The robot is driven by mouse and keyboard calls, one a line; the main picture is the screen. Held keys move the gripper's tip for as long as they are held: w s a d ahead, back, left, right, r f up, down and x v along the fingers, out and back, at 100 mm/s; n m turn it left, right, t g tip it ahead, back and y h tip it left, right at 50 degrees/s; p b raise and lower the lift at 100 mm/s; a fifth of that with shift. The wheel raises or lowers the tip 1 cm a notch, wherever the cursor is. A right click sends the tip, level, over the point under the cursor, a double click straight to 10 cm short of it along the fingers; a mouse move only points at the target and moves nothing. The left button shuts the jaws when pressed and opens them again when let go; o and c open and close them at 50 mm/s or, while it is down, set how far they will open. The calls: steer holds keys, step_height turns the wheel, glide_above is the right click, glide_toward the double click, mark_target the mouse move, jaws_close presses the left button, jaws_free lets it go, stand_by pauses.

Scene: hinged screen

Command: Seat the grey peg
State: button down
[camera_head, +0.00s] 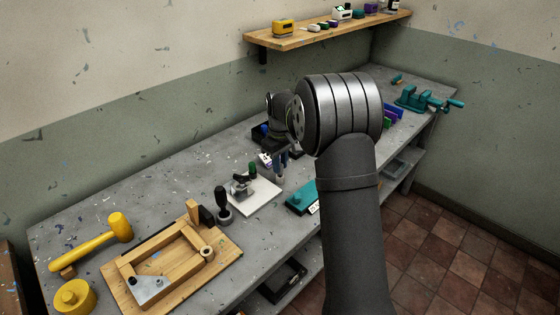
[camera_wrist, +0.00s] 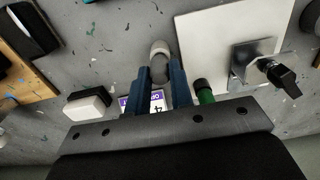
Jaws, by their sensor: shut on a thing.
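My gripper (camera_head: 280,172) points down over the bench, just right of and behind the white plate (camera_head: 262,204). In the wrist view my gripper's blue fingers (camera_wrist: 160,78) are shut on the grey peg (camera_wrist: 159,68), which has a paler rounded end. In the head view the grey peg (camera_head: 280,181) shows small below the fingers. I cannot tell whether its lower end touches the bench. A socket for the peg cannot be made out in either view.
The white plate carries a metal clamp with a dark handle (camera_head: 241,183). A green cylinder (camera_wrist: 203,90) stands close beside the fingers. A teal box (camera_head: 300,197) sits at the bench edge.

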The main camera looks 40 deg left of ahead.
steer(key=shift+f, duration=0.55)
steer(key=c, duration=1.2)
jaws_free()
step_height(320, 180, up, 18)
steer(key=shift+f, duration=0.25)
step_height(320, 180, down, 18)
steer(key=shift+r, duration=0.25)
